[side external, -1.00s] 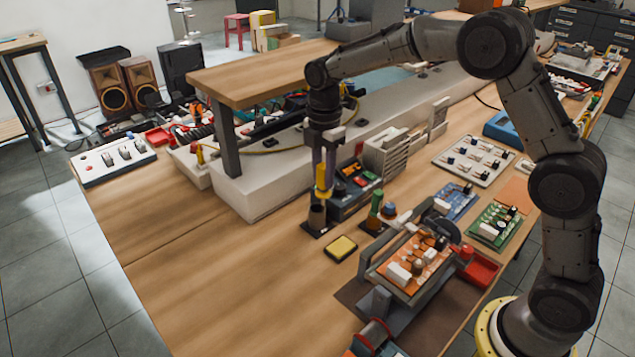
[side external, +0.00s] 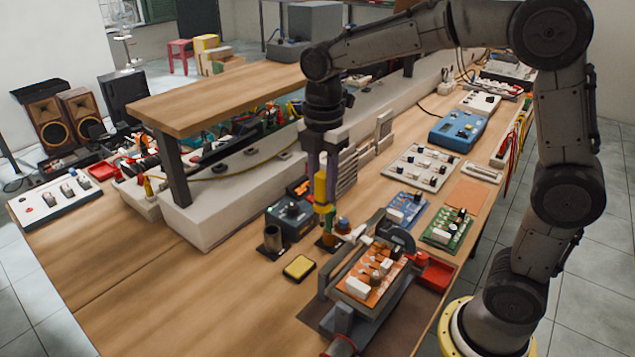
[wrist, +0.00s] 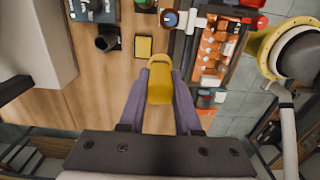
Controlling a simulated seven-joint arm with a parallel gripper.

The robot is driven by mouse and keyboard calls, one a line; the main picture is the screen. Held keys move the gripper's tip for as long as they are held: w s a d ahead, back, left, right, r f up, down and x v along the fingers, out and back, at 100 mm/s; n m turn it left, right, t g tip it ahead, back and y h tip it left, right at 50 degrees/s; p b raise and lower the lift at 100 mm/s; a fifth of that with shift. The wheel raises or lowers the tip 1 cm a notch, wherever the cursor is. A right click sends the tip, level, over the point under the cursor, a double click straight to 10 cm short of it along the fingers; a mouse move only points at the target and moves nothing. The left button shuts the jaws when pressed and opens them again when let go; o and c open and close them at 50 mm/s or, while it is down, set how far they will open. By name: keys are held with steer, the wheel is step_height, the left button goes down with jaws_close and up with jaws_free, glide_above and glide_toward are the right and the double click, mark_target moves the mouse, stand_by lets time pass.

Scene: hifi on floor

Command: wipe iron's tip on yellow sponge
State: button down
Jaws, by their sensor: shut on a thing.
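My gripper (side external: 322,178) points down and is shut on the yellow handle of the iron (side external: 320,188). In the wrist view the yellow handle (wrist: 160,85) sits between my two purple-grey fingers. The iron's tip cannot be made out in either view. The yellow sponge (side external: 299,267) lies in a dark tray on the wooden bench, below and left of the iron in the side view. It also shows in the wrist view (wrist: 144,46), just beyond the handle and apart from it. The dark cylindrical stand (side external: 272,240) is empty, left of the iron.
A vise-like fixture with an orange circuit board (side external: 370,277) stands right of the sponge. A dark control box (side external: 291,217) is behind the stand. A green upright object (side external: 329,222) is close below the iron in the picture. Bare bench (side external: 180,300) lies left of the sponge.

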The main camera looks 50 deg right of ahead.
steer(key=c, duration=1.3)
jaws_free()
jaws_close()
steer(key=w+a+f, duration=0.2)
steer(key=w+f, duration=0.2)
steer(key=f, duration=0.3)
steer(key=shift+w+a, duration=0.2)
steer(key=shift+w, duration=0.05)
steer(key=shift+r, duration=0.1)
